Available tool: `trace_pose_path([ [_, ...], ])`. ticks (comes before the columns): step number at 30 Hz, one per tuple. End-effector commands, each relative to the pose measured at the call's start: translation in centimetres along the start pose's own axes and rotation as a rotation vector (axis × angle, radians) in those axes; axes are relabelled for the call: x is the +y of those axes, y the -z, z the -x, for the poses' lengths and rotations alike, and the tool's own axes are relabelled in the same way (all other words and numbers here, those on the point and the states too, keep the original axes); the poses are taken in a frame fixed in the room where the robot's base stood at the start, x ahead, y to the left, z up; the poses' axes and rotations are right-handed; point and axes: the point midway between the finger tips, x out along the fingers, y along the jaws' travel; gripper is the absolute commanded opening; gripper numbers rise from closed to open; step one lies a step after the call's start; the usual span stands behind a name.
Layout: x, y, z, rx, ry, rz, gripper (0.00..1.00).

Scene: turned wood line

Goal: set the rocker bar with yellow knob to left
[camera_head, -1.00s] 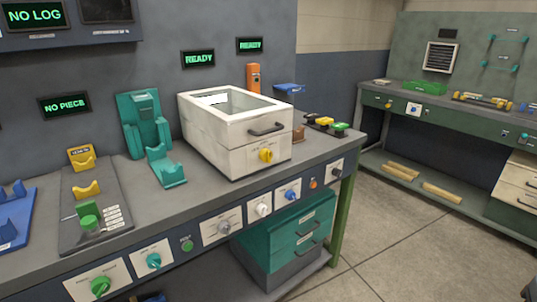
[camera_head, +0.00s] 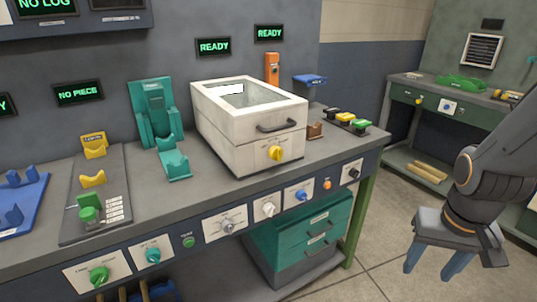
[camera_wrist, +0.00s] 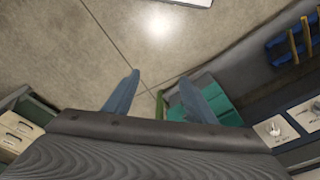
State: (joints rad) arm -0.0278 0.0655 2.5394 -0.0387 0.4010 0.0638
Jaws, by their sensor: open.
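A yellow knob (camera_head: 275,153) sits on the front of the white lidded box on the workbench, below its dark handle. Its printed labels are too small to read. Another small yellow knob (camera_head: 418,101) shows on the front of the far green bench. I cannot tell for sure which is on the rocker bar. My gripper (camera_head: 432,270) hangs at the right over the floor, apart from both knobs. Its two blue fingers are spread and empty, also in the wrist view (camera_wrist: 159,82), where no yellow knob shows.
The workbench front panel (camera_head: 210,232) carries several knobs and switches. A teal drawer unit (camera_head: 305,235) stands under the bench, and a green leg (camera_head: 359,225) at its right end. The white box (camera_head: 235,130) stands on the benchtop. Floor is free between the benches.

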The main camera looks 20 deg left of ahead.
Motion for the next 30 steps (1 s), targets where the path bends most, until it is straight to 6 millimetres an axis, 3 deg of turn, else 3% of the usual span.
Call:
trace_pose_path([
  [5, -3.4, 7.8, -1.9, 0.256, 0.037, 0.042, 0.51],
  [9, -8.2, 13.4, -2.3, 0.473, 0.139, 0.073, 0.51],
  [15, -16.8, 18.2, -1.2, 0.737, 0.391, 0.104, 0.51],
  [19, -22.5, 18.9, 0.6, 0.865, 0.607, 0.108, 0.51],
  [24, -28.0, 17.8, 3.2, 0.961, 0.879, 0.095, 0.51],
  [30, -30.6, 16.3, 5.3, 1.001, 1.066, 0.073, 0.51],
])
